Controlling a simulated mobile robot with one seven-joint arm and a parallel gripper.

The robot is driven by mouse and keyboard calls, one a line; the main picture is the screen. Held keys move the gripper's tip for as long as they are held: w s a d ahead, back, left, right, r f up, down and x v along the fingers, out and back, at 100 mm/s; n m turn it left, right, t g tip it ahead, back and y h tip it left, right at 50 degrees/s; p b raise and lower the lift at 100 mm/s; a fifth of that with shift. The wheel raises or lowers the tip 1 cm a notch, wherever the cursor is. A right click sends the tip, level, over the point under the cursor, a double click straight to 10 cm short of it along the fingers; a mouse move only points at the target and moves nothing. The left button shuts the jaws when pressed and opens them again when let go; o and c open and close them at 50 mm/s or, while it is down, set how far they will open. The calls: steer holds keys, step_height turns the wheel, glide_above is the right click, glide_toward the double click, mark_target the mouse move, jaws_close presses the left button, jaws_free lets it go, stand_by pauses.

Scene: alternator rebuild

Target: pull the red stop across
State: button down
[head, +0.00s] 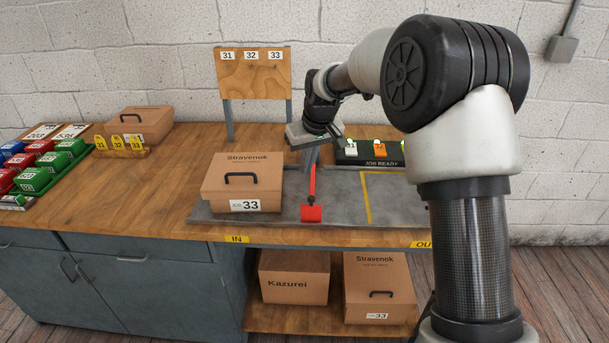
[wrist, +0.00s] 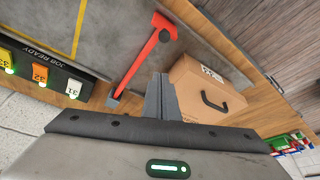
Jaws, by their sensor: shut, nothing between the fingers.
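The red stop (head: 312,212) is a red bar with a wide red end block. It lies across the grey track, block toward the front edge, just right of the Stravenok carton (head: 242,182) marked JOB 33. In the wrist view the red stop (wrist: 142,62) runs from a grey pivot end up to its block. My gripper (head: 310,160) is above the rear part of the stop, fingers down, shut and empty. In the wrist view my fingers (wrist: 160,88) appear between the stop and the carton (wrist: 208,92); I cannot tell whether they touch the stop.
The grey track (head: 345,205) is clear right of the stop, with a yellow outlined area. A JOB READY panel (head: 372,153) with numbered tags stands behind it. A signboard (head: 255,74) stands at the back. Coloured bins (head: 50,160) and another carton (head: 138,125) are left.

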steer(key=shift+v, duration=1.8)
steer(key=s+d+r+m+h+p, duration=0.1)
steer(key=s+d+r+p, duration=0.1)
steer(key=s+d+r, duration=0.35)
steer(key=s+d+r+m+t+p, duration=0.1)
steer(key=s+d+r+p, duration=0.15)
steer(key=s+r, duration=0.65)
steer(key=s+d+r+m+h+p, duration=0.15)
steer(key=s+d+r, duration=0.3)
steer(key=s, duration=0.55)
steer(key=s+d+f+m+p, duration=0.1)
steer(key=s+d+f+m, duration=0.1)
steer(key=s, duration=0.9)
steer(key=shift+s+d+f+t+y+p, duration=0.25)
steer(key=shift+d+t+y+p, duration=0.15)
steer(key=shift+d, duration=0.35)
